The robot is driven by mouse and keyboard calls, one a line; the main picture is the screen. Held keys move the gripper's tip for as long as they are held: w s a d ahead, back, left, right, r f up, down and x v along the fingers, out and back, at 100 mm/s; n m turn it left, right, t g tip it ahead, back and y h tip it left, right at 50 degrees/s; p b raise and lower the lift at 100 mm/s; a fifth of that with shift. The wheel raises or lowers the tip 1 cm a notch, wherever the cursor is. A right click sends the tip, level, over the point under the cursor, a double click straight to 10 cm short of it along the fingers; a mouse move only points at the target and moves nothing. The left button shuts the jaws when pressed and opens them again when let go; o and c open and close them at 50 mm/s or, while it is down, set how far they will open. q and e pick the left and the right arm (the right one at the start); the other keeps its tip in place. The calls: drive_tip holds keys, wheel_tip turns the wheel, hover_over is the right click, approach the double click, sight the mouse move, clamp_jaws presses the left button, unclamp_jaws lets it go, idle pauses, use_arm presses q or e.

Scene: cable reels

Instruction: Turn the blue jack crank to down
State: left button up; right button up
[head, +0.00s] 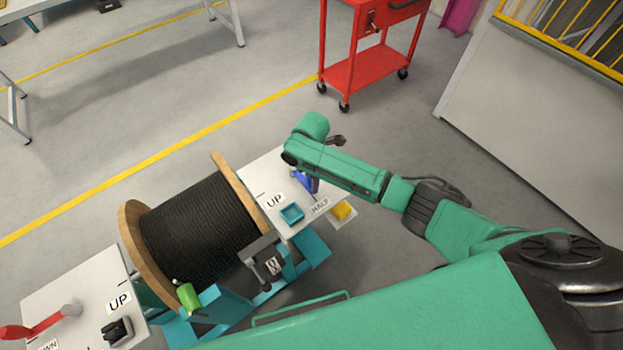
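The blue jack crank (303,181) is on the white jack box (262,177) beside the right end of the cable reel. Only a small blue part shows under my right arm; the rest is hidden, so its exact angle is unclear. The box carries an UP label (274,201) and a HALF label (320,206). My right arm reaches in from the right over this box. My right gripper (312,186) is mostly hidden beneath the arm at the crank; I cannot see whether its fingers hold it. My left gripper is not in view.
The black cable reel (203,227) rests in a teal stand. A second white box with a red crank (42,323) is at lower left. A teal tray (291,213) and a yellow block (342,211) are near the right box. A red cart (367,68) stands behind.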

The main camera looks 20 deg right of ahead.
clamp_jaws()
idle(1.2)
